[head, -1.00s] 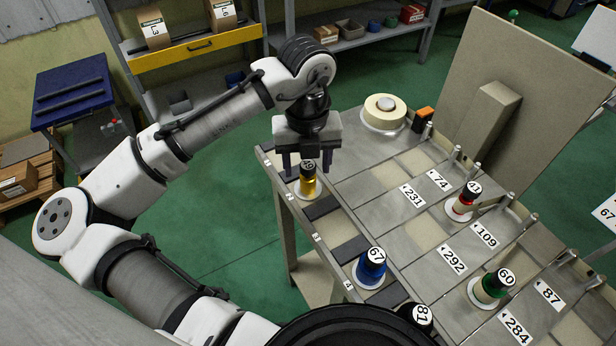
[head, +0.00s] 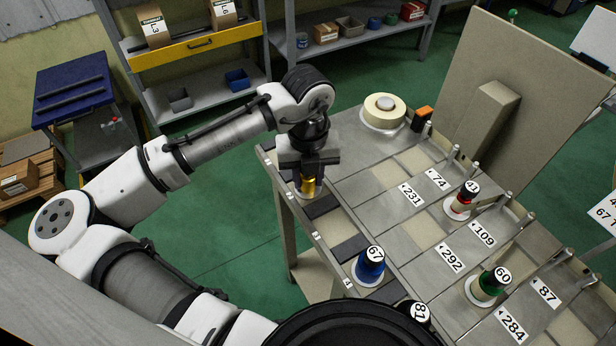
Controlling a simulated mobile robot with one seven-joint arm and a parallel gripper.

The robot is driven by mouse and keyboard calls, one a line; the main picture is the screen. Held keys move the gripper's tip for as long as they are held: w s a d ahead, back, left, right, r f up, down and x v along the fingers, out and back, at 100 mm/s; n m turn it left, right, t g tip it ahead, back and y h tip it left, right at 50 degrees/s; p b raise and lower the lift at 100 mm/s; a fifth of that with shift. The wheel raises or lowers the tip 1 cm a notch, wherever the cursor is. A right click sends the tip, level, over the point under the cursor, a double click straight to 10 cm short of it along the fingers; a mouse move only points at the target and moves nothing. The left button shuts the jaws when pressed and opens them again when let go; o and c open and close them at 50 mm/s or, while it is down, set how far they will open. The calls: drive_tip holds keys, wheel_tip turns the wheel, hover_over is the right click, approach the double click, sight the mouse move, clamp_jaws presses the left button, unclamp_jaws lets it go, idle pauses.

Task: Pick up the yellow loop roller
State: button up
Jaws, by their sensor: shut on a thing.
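The yellow loop roller (head: 309,186) stands upright on a white round base near the far left corner of the grey workbench (head: 372,160). Its numbered top is hidden by my gripper (head: 308,174). My gripper points down from above and is shut on the yellow roller's upper part. The roller's lower part still shows below the fingers, at the level of the bench. I cannot tell whether it is clear of its base.
A blue roller (head: 369,267) marked 67 stands nearer on the same edge. A red roller (head: 462,204) and a green roller (head: 488,288) stand to the right. A cream tape roll (head: 382,112) and an orange block (head: 422,118) lie at the back. An upright panel (head: 540,85) rises behind.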

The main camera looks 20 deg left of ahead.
drive_tip(key=shift+r, duration=0.1)
wheel_tip(320, 180, up, 20)
drive_tip(key=shift+b, duration=0.4)
